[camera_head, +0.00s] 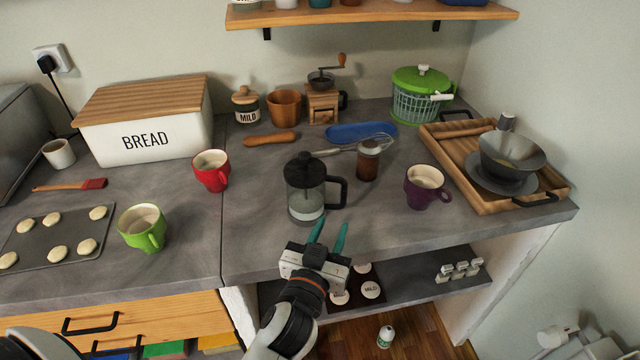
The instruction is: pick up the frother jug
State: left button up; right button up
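The frother jug (305,187) is a clear glass jug with a black lid with a knob, a black handle on its right side and some pale content low inside. It stands upright on the grey counter near the front edge.
A red mug (211,171) stands left, a purple mug (426,187) right, and a green mug (143,229) farther left. A wooden tray (455,160) holds a bowl. Counter around the jug's front is clear.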

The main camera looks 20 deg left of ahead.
aim_at(343, 196)
pick_arm(q)
jog(key=w, duration=0.2)
jog(key=w+p, duration=0.1)
jog(key=w, duration=0.2)
jog(key=shift+a+r, duration=0.2)
jog(key=shift+w, duration=0.25)
jog(key=w, duration=0.1)
jog(key=w+p, duration=0.1)
jog(key=w, duration=0.3)
jog(key=shift+a+f+p, duration=0.3)
jog(key=shift+a+p, duration=0.05)
jog(key=shift+w+f, duration=0.1)
jog(key=shift+w, duration=0.15)
jog(key=shift+s, duration=0.1)
jog(key=shift+c, duration=0.4)
grip_shut()
pick_arm(e)
jog(key=s+r, duration=0.2)
jog(key=r, duration=0.1)
jog(key=shift+d, duration=0.1)
